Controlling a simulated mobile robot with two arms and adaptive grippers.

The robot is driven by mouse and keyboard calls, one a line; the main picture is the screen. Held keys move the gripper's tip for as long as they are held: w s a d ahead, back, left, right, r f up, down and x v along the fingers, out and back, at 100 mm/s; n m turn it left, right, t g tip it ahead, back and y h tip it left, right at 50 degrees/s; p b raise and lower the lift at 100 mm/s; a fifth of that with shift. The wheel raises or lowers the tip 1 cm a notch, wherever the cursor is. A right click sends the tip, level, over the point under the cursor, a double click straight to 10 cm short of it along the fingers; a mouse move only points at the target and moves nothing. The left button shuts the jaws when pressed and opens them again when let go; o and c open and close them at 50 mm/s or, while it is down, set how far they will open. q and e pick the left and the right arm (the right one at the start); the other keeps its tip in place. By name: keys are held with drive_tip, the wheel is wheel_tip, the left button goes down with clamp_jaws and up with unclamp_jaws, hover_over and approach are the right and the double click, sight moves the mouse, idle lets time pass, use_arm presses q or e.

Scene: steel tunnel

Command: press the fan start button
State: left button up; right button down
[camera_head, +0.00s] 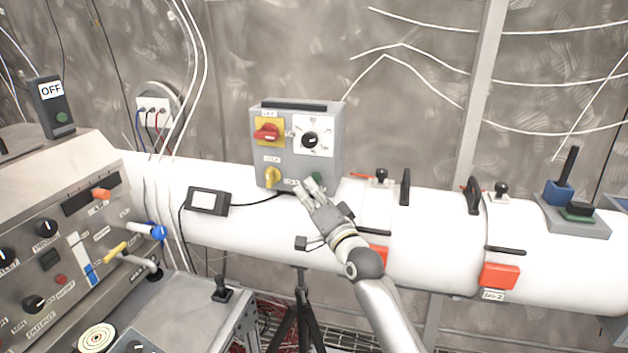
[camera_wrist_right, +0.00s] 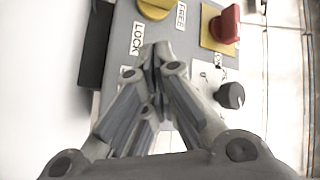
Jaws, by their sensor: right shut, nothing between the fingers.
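A grey control box (camera_head: 266,180) stands on the white pipe in the head view. A green button (camera_head: 317,179) shows at its lower front, partly hidden by my fingers; I take it for the fan start button. My right gripper (camera_head: 310,187) is shut and empty, its fingertips at the lower front of the box by the green button. In the right wrist view the closed fingertips (camera_wrist_right: 158,50) lie over the box face (camera_wrist_right: 185,40), beside the LOCK label. The button is hidden there, and I cannot tell whether the fingers touch it. My left gripper is not in view.
The box also carries a red switch (camera_head: 267,133), a black knob (camera_head: 310,139) and a yellow knob (camera_head: 272,177). A console (camera_head: 60,240) stands at left. The white pipe (camera_head: 430,250) has clamps and red latches at right. A small black-framed display (camera_head: 207,201) is left of the box.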

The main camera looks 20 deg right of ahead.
drive_tip(key=shift+w, duration=0.1)
idle(0.3)
drive_tip(key=shift+w+d, duration=0.25)
drive_tip(key=shift+w, duration=0.05)
drive_tip(key=shift+w+d+b, duration=0.1)
drive_tip(key=shift+b, duration=0.2)
idle(0.3)
drive_tip(key=shift+s+a+p, duration=0.35)
drive_tip(key=shift+s+p, duration=0.2)
drive_tip(key=shift+p, duration=0.05)
drive_tip(key=s+a+p, duration=0.3)
drive_tip(key=s+p, duration=0.1)
drive_tip(key=s, duration=0.1)
drive_tip(key=shift+a, duration=0.2)
idle(0.3)
